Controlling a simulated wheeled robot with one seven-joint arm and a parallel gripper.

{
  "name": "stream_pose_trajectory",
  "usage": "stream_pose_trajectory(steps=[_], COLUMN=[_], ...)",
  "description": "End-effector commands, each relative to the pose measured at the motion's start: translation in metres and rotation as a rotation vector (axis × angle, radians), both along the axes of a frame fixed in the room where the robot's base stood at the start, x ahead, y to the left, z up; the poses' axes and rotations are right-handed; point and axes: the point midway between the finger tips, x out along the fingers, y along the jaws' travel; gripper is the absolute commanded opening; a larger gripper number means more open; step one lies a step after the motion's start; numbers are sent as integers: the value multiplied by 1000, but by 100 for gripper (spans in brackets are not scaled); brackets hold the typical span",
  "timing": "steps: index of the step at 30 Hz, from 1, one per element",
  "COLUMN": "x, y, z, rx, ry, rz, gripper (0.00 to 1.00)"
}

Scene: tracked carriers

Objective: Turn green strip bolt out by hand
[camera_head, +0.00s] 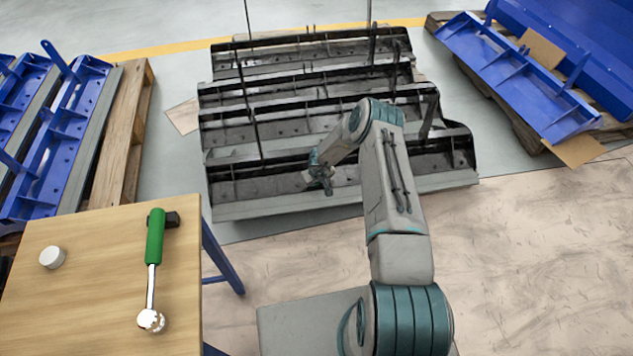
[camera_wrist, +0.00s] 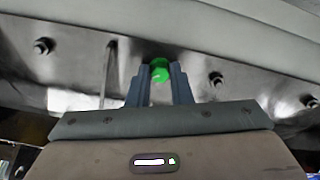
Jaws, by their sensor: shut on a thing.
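The green bolt (camera_wrist: 160,71) shows in the wrist view between the fingertips of my gripper (camera_wrist: 160,82). The jaws are shut on it, one finger on each side. The bolt sits against the grey metal strip (camera_wrist: 85,72) of a carrier; how far it stands out cannot be told. In the head view my gripper (camera_head: 322,180) is at the front carrier (camera_head: 240,208), near its middle. The bolt is hidden there or too small to see.
Bare bolts (camera_wrist: 216,79) stand along the strip on both sides. A wooden table (camera_head: 90,270) at the left bears a green-handled ratchet (camera_head: 155,240) and a white round piece (camera_head: 52,257). Blue carriers (camera_head: 70,125) lie at the left and more blue ones (camera_head: 520,75) at the right. Floor at front right is clear.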

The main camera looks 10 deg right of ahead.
Motion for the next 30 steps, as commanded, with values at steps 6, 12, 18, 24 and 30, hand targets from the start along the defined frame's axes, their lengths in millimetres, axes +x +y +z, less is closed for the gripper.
stream_pose_trajectory(steps=[6, 12, 18, 24, 30], x=[0, 0, 0, 0, 0], y=[0, 0, 0, 0, 0], z=[0, 0, 0, 0, 0], rx=[-3, -62, -137, -210, -267], ry=[0, 1, 4, 7, 9], rz=[9, 181, 395, 608, 773], gripper=[0, 0, 0, 0, 0])
